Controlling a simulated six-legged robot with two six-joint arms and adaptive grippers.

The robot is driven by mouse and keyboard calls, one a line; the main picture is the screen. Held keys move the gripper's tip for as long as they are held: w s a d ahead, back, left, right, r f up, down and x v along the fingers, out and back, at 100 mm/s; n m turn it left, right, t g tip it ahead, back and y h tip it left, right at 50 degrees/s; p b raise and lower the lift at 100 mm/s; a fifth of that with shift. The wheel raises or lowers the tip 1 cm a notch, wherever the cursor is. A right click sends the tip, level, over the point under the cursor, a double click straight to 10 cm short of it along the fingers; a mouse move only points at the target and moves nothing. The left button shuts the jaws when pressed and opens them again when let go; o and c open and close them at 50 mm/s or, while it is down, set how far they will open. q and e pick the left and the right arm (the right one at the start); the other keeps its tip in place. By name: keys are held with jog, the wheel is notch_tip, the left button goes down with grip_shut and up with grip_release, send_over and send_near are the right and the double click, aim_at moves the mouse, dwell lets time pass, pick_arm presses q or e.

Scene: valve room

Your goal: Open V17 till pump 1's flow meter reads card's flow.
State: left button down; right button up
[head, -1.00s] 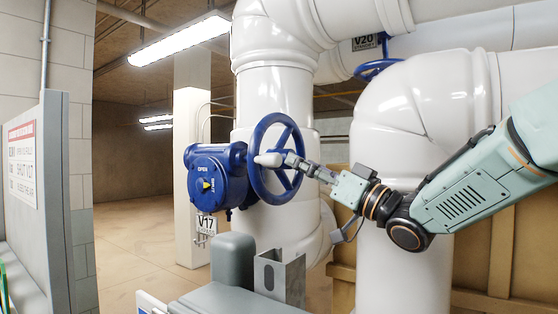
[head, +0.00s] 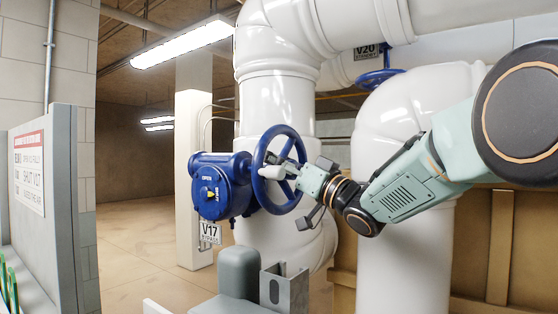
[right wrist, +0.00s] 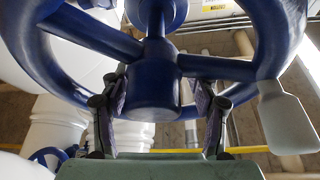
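V17's blue handwheel (head: 293,143) stands upright on the right of its blue gearbox (head: 236,181), with a white crank knob (head: 270,172) on the wheel. The gearbox face has an OPEN/SHUT dial with a yellow pointer (head: 211,194); its exact reading is too small. The V17 tag (head: 210,233) hangs below. My left gripper, the flow meter and the card are out of view.
Large white pipes (head: 275,100) stand behind the wheel and on the right. V20's blue wheel (head: 378,77) is above. A sign board (head: 28,170) is at left. A grey post and bracket (head: 284,287) stand below the wheel. Open floor (head: 140,245) lies left of the valve.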

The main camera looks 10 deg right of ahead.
jog(key=shift+c, duration=0.7)
jog(key=shift+w+d+f, duration=0.2)
jog(key=shift+w+d, duration=0.05)
jog(key=shift+w, duration=0.05)
jog(key=c, duration=0.4)
jog(key=shift+s+a, duration=0.1)
jog(key=shift+a, duration=0.05)
jog(key=c, duration=0.3)
grip_shut()
jog(key=shift+n, duration=0.3)
